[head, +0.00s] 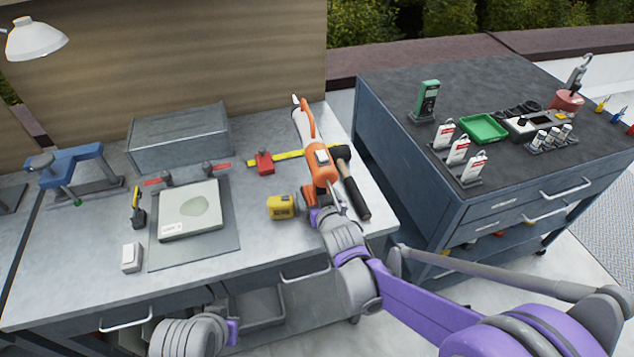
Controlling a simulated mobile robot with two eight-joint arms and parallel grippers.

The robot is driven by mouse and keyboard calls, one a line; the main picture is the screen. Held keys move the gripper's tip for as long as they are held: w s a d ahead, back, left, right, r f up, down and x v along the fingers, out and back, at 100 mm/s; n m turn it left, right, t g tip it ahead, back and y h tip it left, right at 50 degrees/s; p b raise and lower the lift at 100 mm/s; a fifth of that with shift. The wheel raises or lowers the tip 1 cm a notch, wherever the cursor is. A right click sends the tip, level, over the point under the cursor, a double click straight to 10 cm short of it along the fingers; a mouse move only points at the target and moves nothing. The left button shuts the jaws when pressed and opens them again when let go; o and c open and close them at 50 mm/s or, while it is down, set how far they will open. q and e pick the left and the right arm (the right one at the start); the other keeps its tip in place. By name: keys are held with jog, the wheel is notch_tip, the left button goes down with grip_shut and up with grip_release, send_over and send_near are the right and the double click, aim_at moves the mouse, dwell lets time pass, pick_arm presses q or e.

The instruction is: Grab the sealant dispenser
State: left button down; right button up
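The sealant dispenser (317,168) is an orange tool with a pale label and a long nozzle. It lies at the right part of the grey workbench, its nozzle pointing to the back. My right gripper (326,203) is at the dispenser's near end, overlapping it in the view. Its fingers are mostly hidden by the wrist, so I cannot tell whether they are open or shut, or touching it. A yellow and black block (281,207) sits beside the near end; I cannot tell whether it is joined to the dispenser. Part of my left arm shows at the bottom edge, without its fingers.
A dark mat (233,232) with a pale slab is farther left. A blue cabinet (480,85) stands to the right.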

jog(key=c, duration=1.4)
grip_shut()
